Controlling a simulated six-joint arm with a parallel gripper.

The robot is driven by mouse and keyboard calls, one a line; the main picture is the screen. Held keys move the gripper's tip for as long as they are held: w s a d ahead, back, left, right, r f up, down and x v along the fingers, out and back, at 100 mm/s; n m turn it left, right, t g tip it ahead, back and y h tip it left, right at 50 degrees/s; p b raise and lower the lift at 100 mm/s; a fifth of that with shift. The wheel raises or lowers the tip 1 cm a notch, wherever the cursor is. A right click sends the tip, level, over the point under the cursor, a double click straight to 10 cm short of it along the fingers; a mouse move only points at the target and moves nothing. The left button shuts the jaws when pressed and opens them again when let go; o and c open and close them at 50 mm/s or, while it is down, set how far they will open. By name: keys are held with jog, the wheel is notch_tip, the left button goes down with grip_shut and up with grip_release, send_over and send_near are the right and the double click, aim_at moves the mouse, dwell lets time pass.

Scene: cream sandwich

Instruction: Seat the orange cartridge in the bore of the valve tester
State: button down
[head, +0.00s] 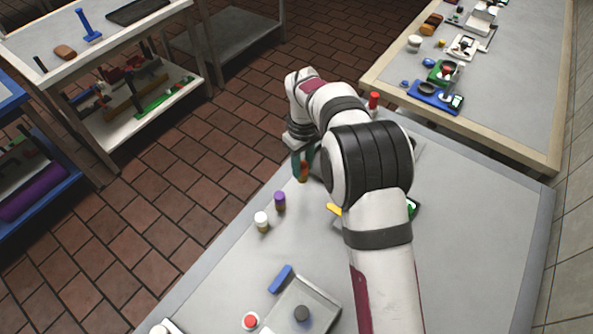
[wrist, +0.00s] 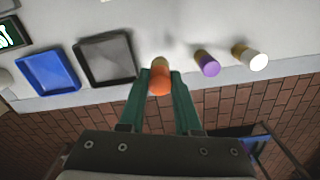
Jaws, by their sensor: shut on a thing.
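The orange cartridge (wrist: 160,80) is between the teal fingers of my gripper (wrist: 161,76) in the wrist view, with its orange end toward the camera and a tan part beyond. My gripper is shut on it. In the head view the cartridge (head: 303,173) shows small below the fingers, near the table's left edge, partly beside my arm. Whether it touches the table is unclear. A grey unit (head: 318,296) with a dark round part and a red button stands at the front of the table; I cannot tell whether it is the valve tester. No bore is clearly seen.
A purple-topped cartridge (head: 280,201) and a white-topped one (head: 262,221) stand near the left edge. A blue piece (head: 281,279) lies by the grey unit. The wrist view shows a blue tray (wrist: 48,72) and a dark tray (wrist: 106,60). My arm hides part of the table.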

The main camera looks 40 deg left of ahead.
jog(key=w+d+r+m, duration=0.1)
jog(key=w+d+r, duration=0.15)
jog(key=d, duration=0.65)
jog(key=w+d+r+m, duration=0.1)
jog(key=d+r+m, duration=0.15)
jog(key=d, duration=0.75)
jog(key=w+d+r+m, duration=0.15)
jog(key=d+r, duration=0.25)
jog(key=d, duration=0.5)
jog(key=a+f, duration=0.3)
jog(key=w+a+f, duration=0.1)
jog(key=a+f, duration=0.7)
jog(key=shift+w+f, duration=0.15)
jog(key=shift+w, duration=0.15)
jog(key=shift+f, duration=0.15)
jog(key=c, duration=0.6)
grip_release()
